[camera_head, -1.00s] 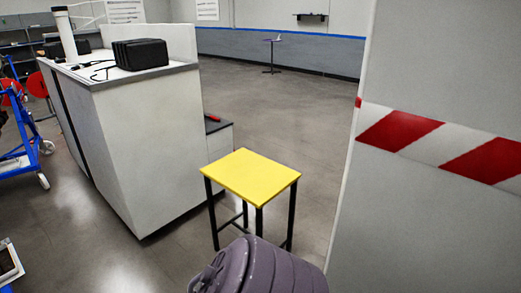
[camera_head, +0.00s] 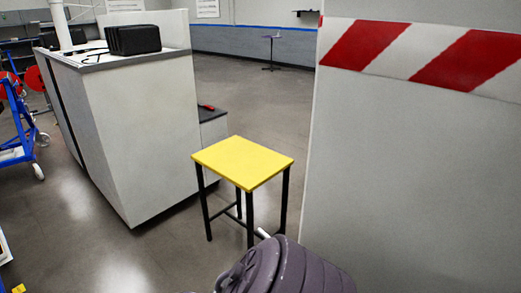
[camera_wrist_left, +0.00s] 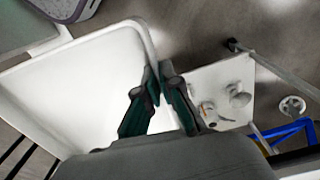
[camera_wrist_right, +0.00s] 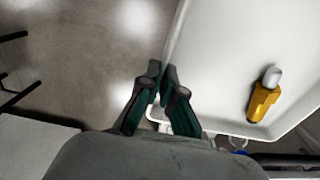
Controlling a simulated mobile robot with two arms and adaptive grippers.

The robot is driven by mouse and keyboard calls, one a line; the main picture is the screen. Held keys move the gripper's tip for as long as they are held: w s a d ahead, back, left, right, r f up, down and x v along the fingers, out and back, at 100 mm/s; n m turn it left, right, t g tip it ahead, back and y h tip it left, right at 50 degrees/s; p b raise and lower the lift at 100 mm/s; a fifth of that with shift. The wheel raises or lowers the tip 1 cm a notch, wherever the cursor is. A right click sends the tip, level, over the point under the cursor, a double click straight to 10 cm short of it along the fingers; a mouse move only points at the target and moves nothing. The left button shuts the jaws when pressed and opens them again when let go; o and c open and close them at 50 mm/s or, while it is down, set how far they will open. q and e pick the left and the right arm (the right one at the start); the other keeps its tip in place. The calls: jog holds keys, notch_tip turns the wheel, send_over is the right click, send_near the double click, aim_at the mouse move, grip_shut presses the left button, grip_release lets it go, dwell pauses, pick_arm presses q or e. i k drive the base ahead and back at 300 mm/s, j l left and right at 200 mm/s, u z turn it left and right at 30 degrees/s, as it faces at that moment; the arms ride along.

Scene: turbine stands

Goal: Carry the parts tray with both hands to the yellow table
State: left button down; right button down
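The yellow table (camera_head: 243,162), a small square top on black legs, stands in the middle of the head view. The white parts tray (camera_wrist_left: 85,85) fills the left of the left wrist view and also shows in the right wrist view (camera_wrist_right: 225,60). An orange-yellow part with a grey end (camera_wrist_right: 264,95) lies in it. My left gripper (camera_wrist_left: 153,78) is closed on the tray's rim. My right gripper (camera_wrist_right: 162,78) is closed on the rim at another place. Both grippers are out of the head view, where the tray is not clearly seen.
A white cabinet (camera_head: 140,130) with black cases (camera_head: 133,40) stands left of the yellow table. A grey wall with a red-white stripe (camera_head: 420,150) is close on the right. A blue wheeled frame (camera_head: 18,135) is far left. Open floor (camera_head: 255,100) lies behind the table.

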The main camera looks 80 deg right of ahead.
aim_at(242, 157)
jog(key=i+l+z, duration=0.1)
jog(key=i+z, duration=0.15)
jog(key=z, duration=0.15)
jog(key=i+z, duration=0.35)
jog(key=i+l+z, duration=0.15)
jog(key=i+z, duration=0.7)
jog(key=i+j+z, duration=0.1)
jog(key=i+z, duration=0.3)
jog(key=i+l+z, duration=0.1)
jog(key=i+z, duration=0.3)
jog(key=i, duration=0.15)
jog(key=i+j+z, duration=0.1)
jog(key=i+z, duration=0.25)
jog(key=i, duration=0.2)
jog(key=i+j+z, duration=0.25)
jog(key=i+z, duration=0.15)
jog(key=i, duration=0.15)
jog(key=i+z, duration=0.15)
jog(key=z, duration=0.2)
